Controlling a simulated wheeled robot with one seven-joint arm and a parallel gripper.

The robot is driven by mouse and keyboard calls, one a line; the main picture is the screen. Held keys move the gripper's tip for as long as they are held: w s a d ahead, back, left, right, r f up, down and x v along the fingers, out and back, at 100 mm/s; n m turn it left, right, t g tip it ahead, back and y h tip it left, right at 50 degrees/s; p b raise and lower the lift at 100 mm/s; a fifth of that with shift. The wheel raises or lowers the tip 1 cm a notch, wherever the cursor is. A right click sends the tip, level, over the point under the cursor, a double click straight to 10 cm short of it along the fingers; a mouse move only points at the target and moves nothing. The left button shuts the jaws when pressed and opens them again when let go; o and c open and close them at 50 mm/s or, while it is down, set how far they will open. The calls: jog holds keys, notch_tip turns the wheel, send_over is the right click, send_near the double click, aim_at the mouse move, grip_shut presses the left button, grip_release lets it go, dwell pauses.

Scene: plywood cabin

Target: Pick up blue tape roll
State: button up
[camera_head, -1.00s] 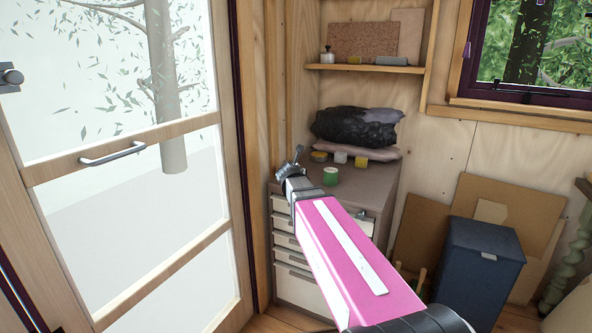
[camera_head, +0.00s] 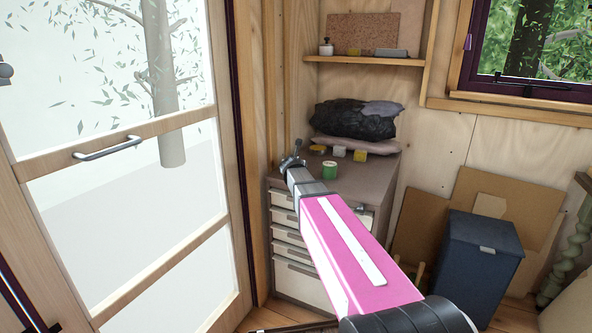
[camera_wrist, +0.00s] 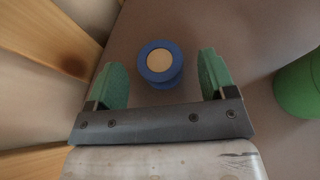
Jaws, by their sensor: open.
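The blue tape roll (camera_wrist: 152,75) stands on the brown cabinet top in the wrist view, with a pale round centre facing up. My gripper (camera_wrist: 162,60) is open, with one green finger to the left of the roll and one to the right. There is a gap on both sides, and neither finger touches it. In the head view my gripper (camera_head: 292,162) is small and dark over the cabinet's left back corner. I cannot make out the blue roll there.
A green roll (camera_head: 329,171) stands on the cabinet (camera_head: 355,184), and a green object (camera_wrist: 299,86) lies right of my gripper in the wrist view. Small yellow and white items (camera_head: 339,152) and dark bags (camera_head: 355,121) are behind. A wooden wall is close on the left.

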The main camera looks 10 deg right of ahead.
jog(key=shift+x, duration=0.9)
jog(key=c, duration=1)
jog(key=shift+r, duration=0.2)
